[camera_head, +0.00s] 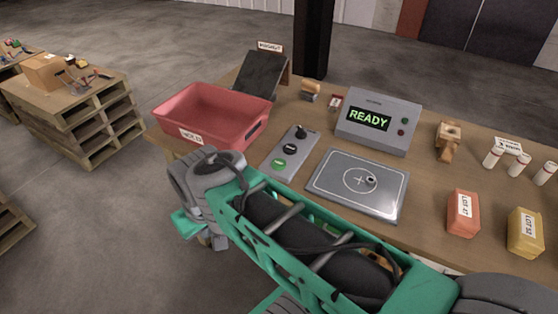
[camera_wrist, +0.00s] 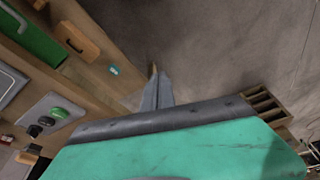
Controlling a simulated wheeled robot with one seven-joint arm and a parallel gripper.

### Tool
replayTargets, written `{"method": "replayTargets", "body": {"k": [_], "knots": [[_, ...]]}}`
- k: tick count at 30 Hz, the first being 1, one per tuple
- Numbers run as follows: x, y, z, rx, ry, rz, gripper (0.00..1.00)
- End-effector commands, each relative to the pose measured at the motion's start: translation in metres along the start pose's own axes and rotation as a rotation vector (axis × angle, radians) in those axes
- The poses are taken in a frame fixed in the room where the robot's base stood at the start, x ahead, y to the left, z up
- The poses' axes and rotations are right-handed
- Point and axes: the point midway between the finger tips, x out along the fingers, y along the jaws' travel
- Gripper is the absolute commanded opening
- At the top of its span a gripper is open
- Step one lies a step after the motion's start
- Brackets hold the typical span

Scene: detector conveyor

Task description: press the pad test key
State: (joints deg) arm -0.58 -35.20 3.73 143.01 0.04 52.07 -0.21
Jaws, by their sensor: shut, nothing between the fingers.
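The control box (camera_head: 290,152) lies on the wooden table, left of the metal pad (camera_head: 358,184) with its circle and cross. It carries a black knob (camera_head: 301,131), a black key (camera_head: 289,149) and a green key (camera_head: 279,163); their labels are too small to read. The box also shows in the wrist view (camera_wrist: 32,115), with its green key (camera_wrist: 60,112) and black key (camera_wrist: 46,121). My gripper (camera_wrist: 155,72) is shut and empty, beyond the table's edge and apart from the box. In the head view my arm hides it.
A red bin (camera_head: 215,116) stands at the table's left end. A grey display unit (camera_head: 378,122) reading READY stands behind the pad. An orange block (camera_head: 463,213), a yellow block (camera_head: 525,232) and white cylinders (camera_head: 518,165) are at right. Stacked pallets (camera_head: 88,125) stand at left.

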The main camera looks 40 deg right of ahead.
Motion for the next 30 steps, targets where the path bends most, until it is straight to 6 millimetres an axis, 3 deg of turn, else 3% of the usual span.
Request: {"method": "replayTargets", "body": {"k": [4,8,12,14,18,21,24,30], "knots": [[-0.005,0.011,-0.013,0.107,0.004,-0.004,0.00],[-0.014,0.053,-0.057,0.497,0.038,-0.042,0.00],[-0.016,0.137,-0.104,1.139,0.104,-0.164,0.00],[-0.017,0.177,-0.114,1.412,0.135,-0.237,0.00],[-0.022,0.258,-0.116,1.934,0.197,-0.424,0.00],[-0.026,0.295,-0.109,2.159,0.227,-0.534,0.00],[-0.027,0.312,-0.104,2.268,0.241,-0.594,0.00],[-0.025,0.315,-0.103,2.291,0.243,-0.608,0.00]]}}
